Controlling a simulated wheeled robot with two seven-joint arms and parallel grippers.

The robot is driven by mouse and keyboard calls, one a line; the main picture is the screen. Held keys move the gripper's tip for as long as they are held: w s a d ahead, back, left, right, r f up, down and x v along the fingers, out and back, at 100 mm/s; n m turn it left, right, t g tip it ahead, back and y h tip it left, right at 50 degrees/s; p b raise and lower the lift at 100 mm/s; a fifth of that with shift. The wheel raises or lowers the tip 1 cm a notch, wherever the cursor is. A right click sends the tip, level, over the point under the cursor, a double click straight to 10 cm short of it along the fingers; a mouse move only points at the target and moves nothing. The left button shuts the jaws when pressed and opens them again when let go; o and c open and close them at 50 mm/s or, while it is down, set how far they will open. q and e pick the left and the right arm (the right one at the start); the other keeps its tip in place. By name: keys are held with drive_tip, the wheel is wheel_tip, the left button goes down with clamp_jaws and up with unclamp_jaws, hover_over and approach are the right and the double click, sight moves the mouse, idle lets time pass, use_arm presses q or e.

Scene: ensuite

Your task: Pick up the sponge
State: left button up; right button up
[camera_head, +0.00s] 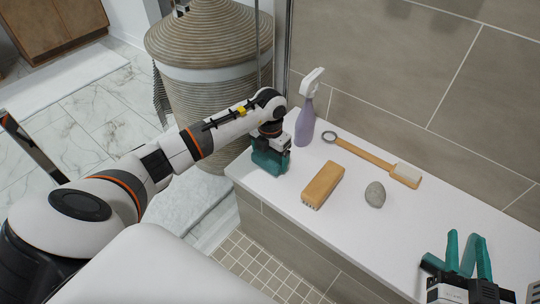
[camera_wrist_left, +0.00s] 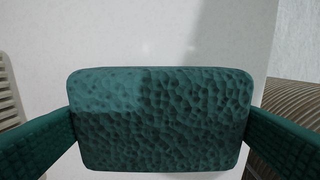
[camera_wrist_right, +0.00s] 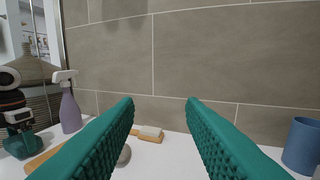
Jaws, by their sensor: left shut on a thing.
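The sponge (camera_wrist_left: 160,120) is a teal, pitted block that fills the middle of the left wrist view. My left gripper (camera_head: 268,160) has its two teal fingers against the sponge's two sides and is shut on it. In the head view they are at the left end of the white ledge (camera_head: 300,207), and sponge and fingers are hard to tell apart. I cannot tell whether the sponge touches the ledge. My right gripper (camera_head: 466,256) is open and empty over the right part of the ledge; its two fingers (camera_wrist_right: 160,125) stand wide apart in the right wrist view.
On the ledge are a purple spray bottle (camera_head: 305,122), a wooden brush (camera_head: 323,185), a grey stone (camera_head: 375,194) and a long-handled brush (camera_head: 375,160). A blue cup (camera_wrist_right: 301,146) stands at right in the right wrist view. A tiled wall (camera_head: 430,80) rises behind. A woven basket (camera_head: 205,45) stands left.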

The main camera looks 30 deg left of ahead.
sight(270, 154)
use_arm(q)
wheel_tip(270, 154, up, 2)
drive_tip(key=shift+p, duration=0.7)
wheel_tip(270, 154, up, 2)
drive_tip(key=shift+p, duration=0.85)
wheel_tip(270, 154, up, 3)
drive_tip(key=shift+f+p, duration=0.1)
drive_tip(key=shift+p, duration=1.05)
drive_tip(key=shift+r+p, duration=0.75)
drive_tip(key=shift+r, duration=0.05)
drive_tip(key=shift+r+p, duration=0.3)
drive_tip(key=shift+r, duration=0.15)
use_arm(e)
drive_tip(key=s+d+f+g+h, duration=0.2)
drive_tip(key=s+d+f+g, duration=0.1)
drive_tip(key=s+f+g, duration=0.3)
drive_tip(key=s+d+f+g+h, duration=0.2)
drive_tip(key=s+d+f+g, duration=0.1)
drive_tip(key=s+f+g, duration=0.3)
drive_tip(key=shift+s+f+m+g, duration=0.4)
drive_tip(key=shift+s+g, duration=0.7)
drive_tip(key=shift+s, duration=0.15)
drive_tip(key=shift+d, duration=0.1)
